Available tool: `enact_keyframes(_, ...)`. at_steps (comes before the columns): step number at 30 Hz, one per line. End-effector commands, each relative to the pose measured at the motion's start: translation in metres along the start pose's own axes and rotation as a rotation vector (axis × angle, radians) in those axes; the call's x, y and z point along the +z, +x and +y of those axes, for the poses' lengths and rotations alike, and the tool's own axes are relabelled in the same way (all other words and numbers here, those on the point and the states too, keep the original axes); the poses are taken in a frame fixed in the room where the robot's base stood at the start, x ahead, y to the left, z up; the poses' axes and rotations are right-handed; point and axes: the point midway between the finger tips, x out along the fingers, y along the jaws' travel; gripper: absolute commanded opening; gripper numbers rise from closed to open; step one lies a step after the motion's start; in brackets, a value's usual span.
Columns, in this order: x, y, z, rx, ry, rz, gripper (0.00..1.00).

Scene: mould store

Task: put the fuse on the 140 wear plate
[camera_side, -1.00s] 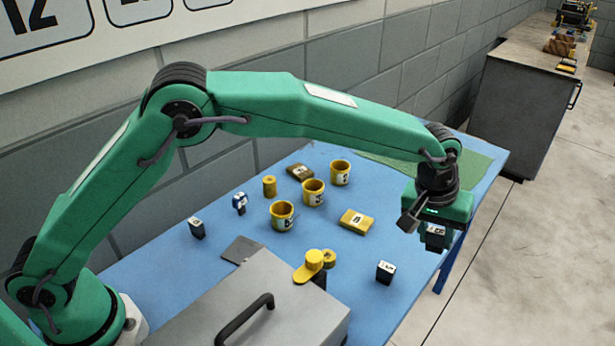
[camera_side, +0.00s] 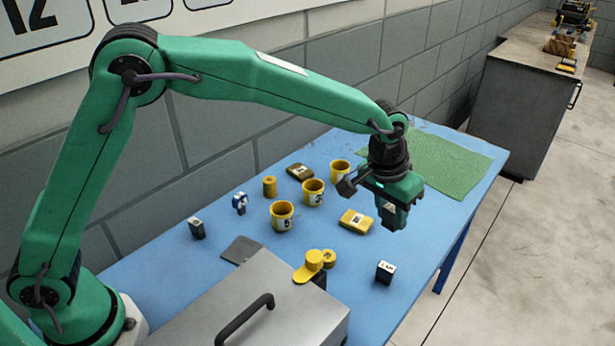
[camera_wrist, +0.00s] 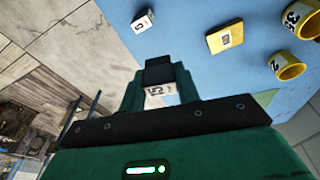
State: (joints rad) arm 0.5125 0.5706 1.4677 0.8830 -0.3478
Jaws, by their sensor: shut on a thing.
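My gripper (camera_side: 393,218) is shut on a small block with a white label, which I take to be the fuse (camera_wrist: 158,92). It hangs above the table's right part, mostly hidden by the jaws in the side view. A thick yellow block with a white label (camera_side: 356,221) lies on the table just left of and below the gripper; it also shows in the wrist view (camera_wrist: 225,38). A flat brown-yellow labelled block (camera_side: 300,172) lies farther back. I cannot read either label well enough to tell which is the 140 wear plate.
Yellow cups (camera_side: 283,214) stand in the middle. Small dark labelled blocks stand at the left (camera_side: 197,228) and front right (camera_side: 385,272). Yellow round pieces (camera_side: 314,260) sit beside a grey metal box (camera_side: 260,310). A green mat (camera_side: 440,165) covers the far right end.

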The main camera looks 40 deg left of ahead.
Motion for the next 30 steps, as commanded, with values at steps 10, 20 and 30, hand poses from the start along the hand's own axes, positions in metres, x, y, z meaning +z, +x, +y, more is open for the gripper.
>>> enact_keyframes(10, 0.017, -0.010, -0.032, -0.012, 0.125, -0.008, 0.10)
enact_keyframes(20, 0.012, -0.003, -0.041, -0.016, 0.125, -0.007, 0.10)
enact_keyframes(30, -0.012, 0.030, -0.082, -0.032, 0.124, -0.003, 0.10)
